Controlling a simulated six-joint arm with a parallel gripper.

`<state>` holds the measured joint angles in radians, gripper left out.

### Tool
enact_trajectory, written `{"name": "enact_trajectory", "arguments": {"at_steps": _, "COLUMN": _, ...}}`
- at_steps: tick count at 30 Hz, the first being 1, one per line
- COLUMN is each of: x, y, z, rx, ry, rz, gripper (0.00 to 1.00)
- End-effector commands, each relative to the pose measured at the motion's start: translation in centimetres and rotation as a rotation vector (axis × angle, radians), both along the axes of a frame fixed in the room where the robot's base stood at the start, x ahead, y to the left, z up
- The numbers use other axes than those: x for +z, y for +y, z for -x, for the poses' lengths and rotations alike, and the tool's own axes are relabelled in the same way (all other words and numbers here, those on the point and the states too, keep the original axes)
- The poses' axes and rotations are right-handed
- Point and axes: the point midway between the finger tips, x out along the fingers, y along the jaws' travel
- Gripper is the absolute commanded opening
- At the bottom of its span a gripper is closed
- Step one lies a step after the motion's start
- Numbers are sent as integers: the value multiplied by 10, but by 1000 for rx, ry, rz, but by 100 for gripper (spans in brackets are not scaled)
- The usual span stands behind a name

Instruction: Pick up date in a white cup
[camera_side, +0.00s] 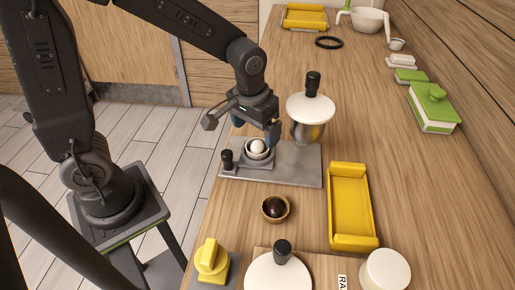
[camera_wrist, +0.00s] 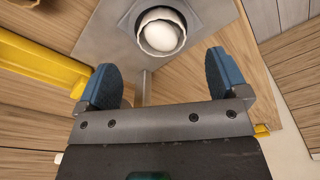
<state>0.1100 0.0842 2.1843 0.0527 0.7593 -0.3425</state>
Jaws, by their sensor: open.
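My gripper (camera_side: 256,128) is open and empty over a metal plate (camera_side: 296,176). Its two blue fingers show apart in the wrist view (camera_wrist: 160,84). Just beyond the fingertips in that view, a pale egg-shaped thing (camera_wrist: 160,35) sits in a small round cup with a light rim. In the side view the pale thing (camera_side: 258,146) and cup (camera_side: 258,159) are close below the gripper, not held. A dark brown round thing, possibly a date (camera_side: 274,206), lies in a small brown bowl (camera_side: 284,214) nearer the camera. A white cylinder, perhaps a cup (camera_side: 386,272), stands at the front right.
A black-knobbed white lid (camera_side: 310,107) on a metal pot stands right behind the gripper. A yellow tray (camera_side: 350,205) lies to the right. A yellow object (camera_side: 211,259) and another knobbed white lid (camera_side: 277,275) are at the front. The table's middle right is clear.

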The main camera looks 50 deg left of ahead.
Motion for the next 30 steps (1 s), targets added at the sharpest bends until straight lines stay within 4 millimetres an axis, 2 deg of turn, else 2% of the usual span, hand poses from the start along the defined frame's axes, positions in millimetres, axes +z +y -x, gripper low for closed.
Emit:
{"name": "enact_trajectory", "arguments": {"at_steps": 4, "x": -12, "y": 1, "z": -1, "rx": 0, "ry": 3, "rz": 0, "gripper": 93}}
{"name": "enact_trajectory", "arguments": {"at_steps": 12, "x": -48, "y": 3, "z": -5, "rx": 0, "ry": 3, "rz": 2, "gripper": 93}}
{"name": "enact_trajectory", "arguments": {"at_steps": 21, "x": -53, "y": 3, "z": -7, "rx": 0, "ry": -1, "rz": 2, "gripper": 93}}
{"name": "enact_trajectory", "arguments": {"at_steps": 30, "x": -53, "y": 3, "z": -7, "rx": 0, "ry": -2, "rz": 2, "gripper": 65}}
